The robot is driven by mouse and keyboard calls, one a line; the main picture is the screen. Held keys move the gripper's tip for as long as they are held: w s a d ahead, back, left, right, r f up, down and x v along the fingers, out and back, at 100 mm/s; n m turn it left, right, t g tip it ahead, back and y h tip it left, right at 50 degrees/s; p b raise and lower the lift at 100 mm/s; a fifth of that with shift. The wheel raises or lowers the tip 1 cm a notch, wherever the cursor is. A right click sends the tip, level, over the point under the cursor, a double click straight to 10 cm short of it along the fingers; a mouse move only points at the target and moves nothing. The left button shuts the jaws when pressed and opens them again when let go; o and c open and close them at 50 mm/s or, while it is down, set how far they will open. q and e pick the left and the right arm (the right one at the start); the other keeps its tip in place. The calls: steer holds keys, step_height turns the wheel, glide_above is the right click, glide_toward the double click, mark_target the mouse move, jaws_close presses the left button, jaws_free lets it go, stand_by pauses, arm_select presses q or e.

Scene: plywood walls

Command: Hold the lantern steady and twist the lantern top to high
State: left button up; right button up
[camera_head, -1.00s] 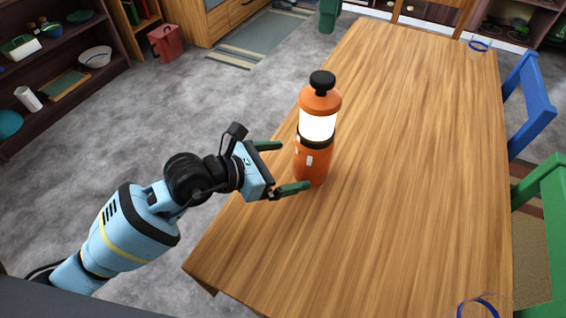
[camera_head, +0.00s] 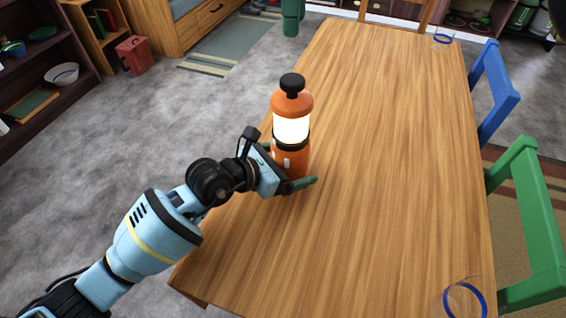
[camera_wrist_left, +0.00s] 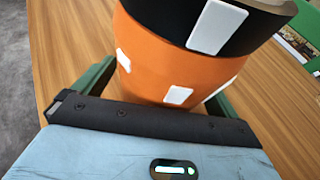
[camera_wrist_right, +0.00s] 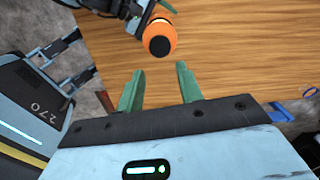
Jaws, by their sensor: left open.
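An orange lantern (camera_head: 291,165) with a glowing white band and a black knob (camera_head: 292,84) on its orange top stands upright on the wooden table near its left edge. My left gripper (camera_head: 289,164) is open, its green fingers on either side of the lantern's lower body. In the left wrist view the orange body (camera_wrist_left: 175,68) fills the space between the fingers, close to the palm; I cannot tell whether they touch. My right gripper (camera_wrist_right: 160,70) is open and empty, with the lantern top (camera_wrist_right: 158,38) beyond its fingertips. I cannot make it out in the head view.
The wooden table (camera_head: 390,130) is mostly bare. A green chair (camera_head: 530,220) and a blue chair (camera_head: 497,90) stand along the right side.

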mark_target(293, 79)
arm_select(q)
steer(key=c, duration=1.3)
steer(key=shift+c, duration=0.6)
arm_select(e)
steer(key=shift+o, duration=0.7)
steer(key=o, duration=0.7)
steer(key=shift+s+d+f+y, duration=0.1)
steer(key=shift+d+f+y, duration=0.15)
steer(key=shift+f+y, duration=0.25)
steer(key=o, duration=0.4)
steer(key=shift+d+f, duration=0.35)
steer(key=shift+d+y, duration=0.15)
steer(key=shift+y, duration=0.25)
steer(key=shift+f, duration=0.1)
steer(key=f, duration=0.4)
steer(key=a+f, duration=0.1)
steer(key=f, duration=0.6)
steer(key=shift+a+f, duration=0.4)
